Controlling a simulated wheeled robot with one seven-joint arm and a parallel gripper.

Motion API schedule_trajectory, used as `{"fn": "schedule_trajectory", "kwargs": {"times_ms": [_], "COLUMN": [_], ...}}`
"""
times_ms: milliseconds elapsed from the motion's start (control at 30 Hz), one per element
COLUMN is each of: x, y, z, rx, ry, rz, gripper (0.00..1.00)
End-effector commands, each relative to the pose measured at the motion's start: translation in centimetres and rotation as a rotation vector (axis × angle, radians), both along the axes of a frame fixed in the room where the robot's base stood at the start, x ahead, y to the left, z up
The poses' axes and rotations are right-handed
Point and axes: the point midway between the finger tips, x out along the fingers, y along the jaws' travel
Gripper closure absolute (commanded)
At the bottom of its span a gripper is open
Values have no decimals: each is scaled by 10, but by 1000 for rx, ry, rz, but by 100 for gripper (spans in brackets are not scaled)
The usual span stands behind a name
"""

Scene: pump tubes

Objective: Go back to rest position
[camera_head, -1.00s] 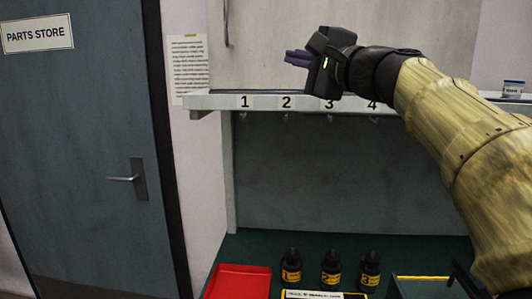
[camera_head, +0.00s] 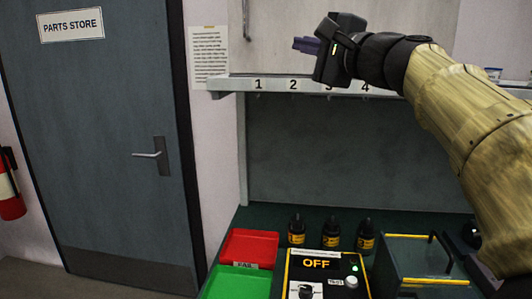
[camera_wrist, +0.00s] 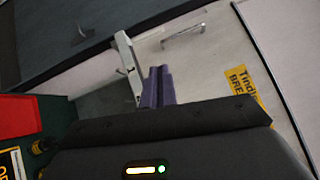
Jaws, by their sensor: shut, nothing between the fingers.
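My gripper (camera_head: 306,45) is raised in front of the numbered shelf (camera_head: 225,85), at about the height of its upper edge. Its purple fingers are together with nothing between them. In the wrist view the purple fingers (camera_wrist: 157,87) point toward the wall and the shelf end, close together and empty. My tan arm reaches in from the right side of the head view.
On the green bench stand a red tray (camera_head: 249,247), a green tray (camera_head: 238,284), several black bottles (camera_head: 331,236), a box marked OFF (camera_head: 318,264) and a dark lidded case (camera_head: 415,255). A grey door (camera_head: 110,150) and fire extinguisher (camera_head: 10,187) are at left.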

Motion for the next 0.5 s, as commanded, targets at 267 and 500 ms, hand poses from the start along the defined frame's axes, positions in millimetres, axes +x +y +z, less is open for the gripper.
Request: {"fn": "schedule_trajectory", "kwargs": {"times_ms": [267,500], "x": [11,23], "y": [-4,-9], "z": [-25,-71], "rx": [-61,-175], "ry": [50,133], "rz": [-28,-64], "gripper": [100,100]}}
